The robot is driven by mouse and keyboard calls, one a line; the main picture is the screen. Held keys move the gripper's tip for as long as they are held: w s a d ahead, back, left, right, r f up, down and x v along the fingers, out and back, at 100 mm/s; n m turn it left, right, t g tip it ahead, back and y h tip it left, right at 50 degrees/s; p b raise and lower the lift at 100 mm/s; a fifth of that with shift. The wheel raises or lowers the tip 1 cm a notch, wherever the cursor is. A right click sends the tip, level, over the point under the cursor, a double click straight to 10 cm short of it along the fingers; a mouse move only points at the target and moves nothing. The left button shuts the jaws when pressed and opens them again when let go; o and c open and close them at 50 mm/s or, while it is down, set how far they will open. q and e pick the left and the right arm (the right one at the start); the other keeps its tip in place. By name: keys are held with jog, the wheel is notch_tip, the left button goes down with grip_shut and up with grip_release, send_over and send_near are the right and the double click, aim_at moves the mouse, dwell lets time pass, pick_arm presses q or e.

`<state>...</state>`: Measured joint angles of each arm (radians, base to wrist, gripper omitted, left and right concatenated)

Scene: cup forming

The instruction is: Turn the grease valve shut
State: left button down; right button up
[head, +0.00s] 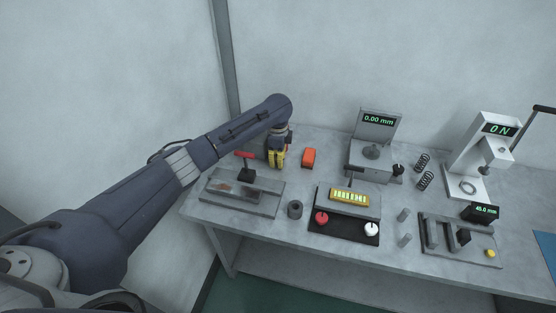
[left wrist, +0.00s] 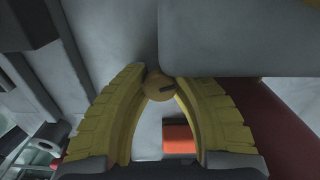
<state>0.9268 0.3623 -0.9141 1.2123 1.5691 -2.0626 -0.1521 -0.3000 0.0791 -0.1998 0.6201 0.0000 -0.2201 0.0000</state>
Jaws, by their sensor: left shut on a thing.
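My left gripper (head: 277,160) reaches down at the back left of the bench with its yellow fingers low over the top. In the left wrist view the two curved fingers of the left gripper (left wrist: 159,80) close in on a small round brass-coloured piece (left wrist: 158,87) with a dark slot, and are shut on it. This piece looks like the grease valve, beside a large grey body (left wrist: 240,38). In the head view the gripper hides it. My right gripper is not in view.
Left of the gripper is a red-handled lever (head: 245,155) on a grey plate (head: 238,200). A gauge stand (head: 372,153) and a black tray (head: 345,229) stand further right.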

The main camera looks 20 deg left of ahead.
pick_arm(q)
jog(key=m, duration=0.4)
jog(key=shift+s+d, duration=0.1)
jog(key=shift+d, duration=0.1)
jog(key=c, duration=1.3)
grip_release()
jog(key=shift+d, duration=0.1)
jog(key=shift+o, duration=1.3)
jog(key=shift+a+r, duration=0.15)
jog(key=shift+a, duration=0.05)
notch_tip(320, 180, up, 12)
